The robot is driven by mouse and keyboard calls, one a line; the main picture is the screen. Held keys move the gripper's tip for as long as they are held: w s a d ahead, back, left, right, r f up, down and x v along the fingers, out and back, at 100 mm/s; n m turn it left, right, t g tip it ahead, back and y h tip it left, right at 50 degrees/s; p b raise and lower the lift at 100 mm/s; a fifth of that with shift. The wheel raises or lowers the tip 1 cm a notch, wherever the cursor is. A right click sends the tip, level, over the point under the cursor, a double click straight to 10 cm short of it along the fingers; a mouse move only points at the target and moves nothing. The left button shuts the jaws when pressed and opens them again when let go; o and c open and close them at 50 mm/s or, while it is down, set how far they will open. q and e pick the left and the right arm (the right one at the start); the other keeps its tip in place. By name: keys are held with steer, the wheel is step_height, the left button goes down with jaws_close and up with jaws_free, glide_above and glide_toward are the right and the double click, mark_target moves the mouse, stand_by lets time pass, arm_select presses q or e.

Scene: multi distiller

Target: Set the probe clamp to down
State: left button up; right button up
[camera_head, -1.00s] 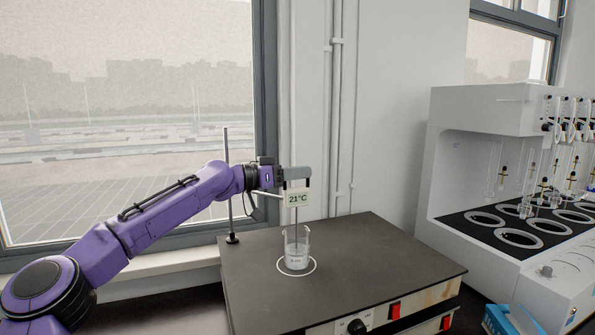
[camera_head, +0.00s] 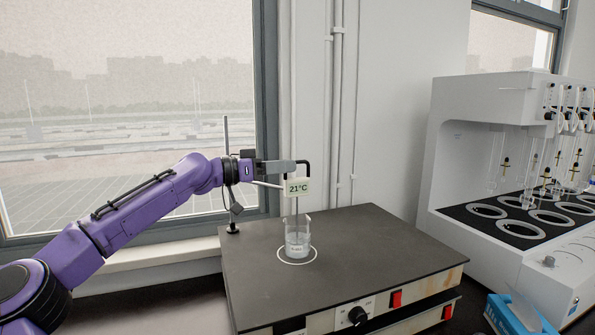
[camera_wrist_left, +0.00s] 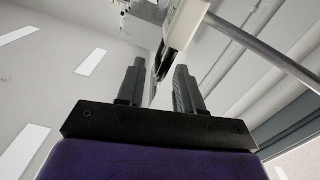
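The probe clamp (camera_head: 267,184) is a thin light arm reaching from an upright rod (camera_head: 227,150) to a small display (camera_head: 298,187) reading 21°C. A thin probe (camera_head: 297,208) hangs from the display over the glass beaker (camera_head: 297,240) of clear liquid; I cannot tell how deep its tip sits. My left gripper (camera_head: 290,167) is just above the display, beside a black bent piece (camera_head: 306,172). In the left wrist view its fingers (camera_wrist_left: 158,85) stand apart, with the display (camera_wrist_left: 186,22) beyond them. My right gripper is not in view.
The beaker stands within a white ring on the dark hotplate top (camera_head: 390,250). A white distiller unit (camera_head: 480,110) with several ring openings stands at the right. A blue box (camera_head: 505,315) lies at the front right. A window is behind my left arm.

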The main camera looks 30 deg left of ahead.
arm_select(q)
steer(key=b+v, duration=0.1)
steer(key=v, duration=0.4)
steer(key=shift+s+a, duration=0.2)
steer(key=shift+s, duration=0.05)
